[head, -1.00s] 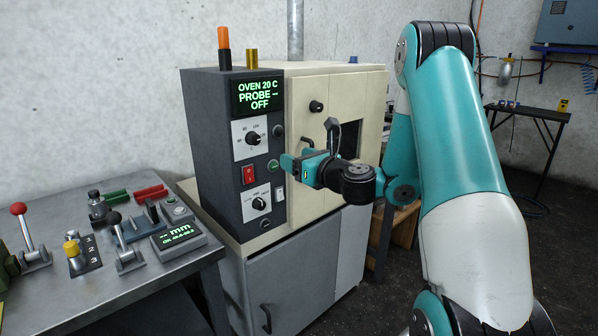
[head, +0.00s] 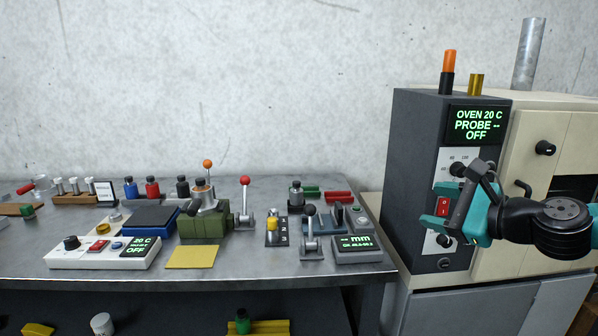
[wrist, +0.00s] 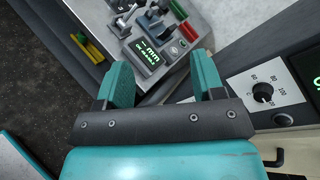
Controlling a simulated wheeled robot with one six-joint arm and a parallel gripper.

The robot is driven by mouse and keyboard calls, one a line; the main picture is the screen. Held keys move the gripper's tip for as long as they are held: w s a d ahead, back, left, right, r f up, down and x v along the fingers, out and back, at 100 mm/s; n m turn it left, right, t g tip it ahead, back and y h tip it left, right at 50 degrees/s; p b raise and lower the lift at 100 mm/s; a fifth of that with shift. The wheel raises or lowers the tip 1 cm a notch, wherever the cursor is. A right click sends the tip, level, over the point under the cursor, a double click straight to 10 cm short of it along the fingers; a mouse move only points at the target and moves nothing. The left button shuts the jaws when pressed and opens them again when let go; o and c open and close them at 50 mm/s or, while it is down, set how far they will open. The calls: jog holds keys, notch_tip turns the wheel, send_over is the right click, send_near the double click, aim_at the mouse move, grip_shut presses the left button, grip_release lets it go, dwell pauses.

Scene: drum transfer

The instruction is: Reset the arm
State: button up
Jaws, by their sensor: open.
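My gripper (head: 437,215) is teal and black. In the head view it is at the right, in front of the dark control panel of the oven (head: 420,165), with its fingers pointing left. In the wrist view my gripper (wrist: 162,78) shows two teal fingers set apart, with nothing between them. Beyond them are the bench edge and a grey gauge box (wrist: 158,45) reading "mm". I cannot tell how far the fingers are from the oven panel.
The oven display (head: 477,126) reads 20 C and OFF. The metal bench (head: 300,265) carries levers, a green fixture (head: 204,226), several small bottles, a white hotplate-like box (head: 100,252) and a yellow pad (head: 192,257). Floor shows at the left of the wrist view.

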jog(key=s+a+n+g+y, duration=0.1)
jog(key=s+a+n+g, duration=0.7)
jog(key=a+n, duration=0.4)
jog(key=s+f+n+g+h, duration=0.1)
jog(key=s+n+g+h, duration=0.3)
jog(key=s+n, duration=1.1)
jog(key=s+h, duration=0.1)
jog(key=s, duration=0.2)
jog(key=shift+s+f+n+g+h, duration=0.2)
jog(key=shift+f+n+g+h, duration=0.05)
jog(key=shift+n+g+h, duration=0.15)
